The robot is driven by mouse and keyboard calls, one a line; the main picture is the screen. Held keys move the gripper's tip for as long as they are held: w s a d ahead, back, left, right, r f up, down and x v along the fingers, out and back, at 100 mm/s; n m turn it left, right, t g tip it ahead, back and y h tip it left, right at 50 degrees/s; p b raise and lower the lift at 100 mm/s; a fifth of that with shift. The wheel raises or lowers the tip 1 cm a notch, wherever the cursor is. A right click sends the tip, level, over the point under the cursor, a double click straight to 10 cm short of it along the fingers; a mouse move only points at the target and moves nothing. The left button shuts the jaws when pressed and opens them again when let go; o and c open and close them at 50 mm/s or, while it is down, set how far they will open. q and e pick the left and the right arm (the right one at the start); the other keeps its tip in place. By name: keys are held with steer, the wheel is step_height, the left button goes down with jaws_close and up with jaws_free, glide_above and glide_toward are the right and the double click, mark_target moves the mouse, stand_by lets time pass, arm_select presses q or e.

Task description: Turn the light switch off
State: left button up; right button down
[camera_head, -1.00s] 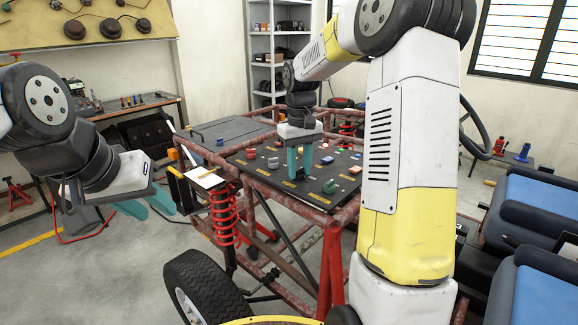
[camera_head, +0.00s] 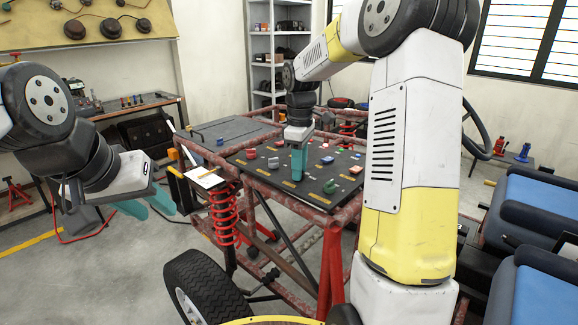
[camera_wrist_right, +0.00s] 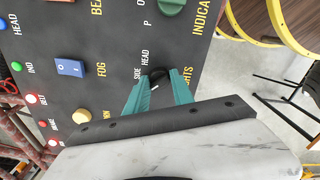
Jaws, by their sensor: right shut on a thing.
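The dark control panel (camera_head: 312,176) lies on the red frame, and the right wrist view also shows it (camera_wrist_right: 120,45) with its lettering. A small dark switch (camera_wrist_right: 156,73) sits by the words "SIDE", "HEAD" and "LIGHTS", partly hidden by my fingers. My right gripper (camera_head: 299,162) is down at the panel, and its teal fingers (camera_wrist_right: 154,88) are shut on this switch, one on each side. The exact position of the switch is hard to tell. My left gripper (camera_head: 147,203) is open and empty, left of the frame and away from the panel.
Near the right gripper are a blue rocker switch (camera_wrist_right: 70,68), a yellow knob (camera_wrist_right: 82,116) and a green knob (camera_wrist_right: 172,6). A red spring (camera_head: 223,212) and a wheel (camera_head: 205,285) stand in front. Blue seats (camera_head: 535,205) are at the right.

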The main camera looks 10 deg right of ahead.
steer(key=shift+n, duration=0.3)
steer(key=c, duration=1.1)
jaws_free()
step_height(320, 180, up, 8)
steer(key=shift+f, duration=0.25)
steer(key=shift+r, duration=0.15)
